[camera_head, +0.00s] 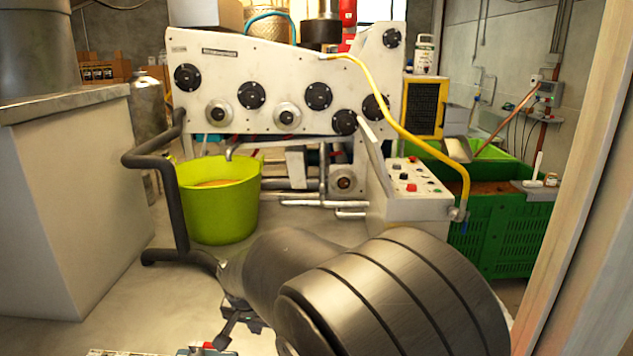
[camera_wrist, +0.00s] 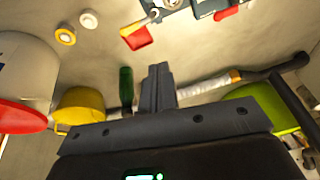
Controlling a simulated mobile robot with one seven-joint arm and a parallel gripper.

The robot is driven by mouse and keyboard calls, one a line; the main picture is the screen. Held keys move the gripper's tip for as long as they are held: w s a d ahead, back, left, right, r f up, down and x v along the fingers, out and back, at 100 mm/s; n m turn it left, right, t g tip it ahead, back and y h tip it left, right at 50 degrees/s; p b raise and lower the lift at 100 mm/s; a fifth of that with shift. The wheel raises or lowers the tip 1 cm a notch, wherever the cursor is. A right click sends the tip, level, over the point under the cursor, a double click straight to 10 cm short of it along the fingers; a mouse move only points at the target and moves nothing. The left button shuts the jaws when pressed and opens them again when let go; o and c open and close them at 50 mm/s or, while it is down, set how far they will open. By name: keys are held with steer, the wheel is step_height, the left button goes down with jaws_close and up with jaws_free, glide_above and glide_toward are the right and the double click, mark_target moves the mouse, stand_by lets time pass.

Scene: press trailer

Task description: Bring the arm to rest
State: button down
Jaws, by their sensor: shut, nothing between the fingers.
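My arm (camera_head: 380,295) fills the lower middle of the head view, its grey links folded low in front of the machine. My gripper (camera_wrist: 157,70) shows in the wrist view with its dark fingers together and nothing between them. It is over the floor, apart from the objects around it. In the head view, only a small dark part near the gripper shows at the bottom, left of the big link. The rest is hidden or cut off by the frame.
A white press machine (camera_head: 270,75) stands behind, with a control box (camera_head: 410,205) on the right. A lime-green bucket (camera_head: 220,210) is left of centre, beside a dark pipe rail (camera_head: 178,190). A green crate (camera_head: 495,240) stands right. A pale counter (camera_head: 70,200) borders the left.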

steer(key=s+d+r, duration=0.4)
steer(key=d, duration=0.4)
steer(key=s+d+r+n+y, duration=0.1)
steer(key=s+d+r, duration=0.35)
steer(key=d, duration=0.25)
steer(key=s+d+r, duration=0.3)
steer(key=s+d, duration=0.1)
steer(key=d, duration=0.4)
steer(key=s+d+t+h, duration=0.1)
steer(key=s+d, duration=0.4)
steer(key=s, duration=0.4)
steer(key=shift+s+d+r+n+t, duration=0.15)
steer(key=shift+s+r+n+t, duration=0.05)
steer(key=shift+r+n+t, duration=0.2)
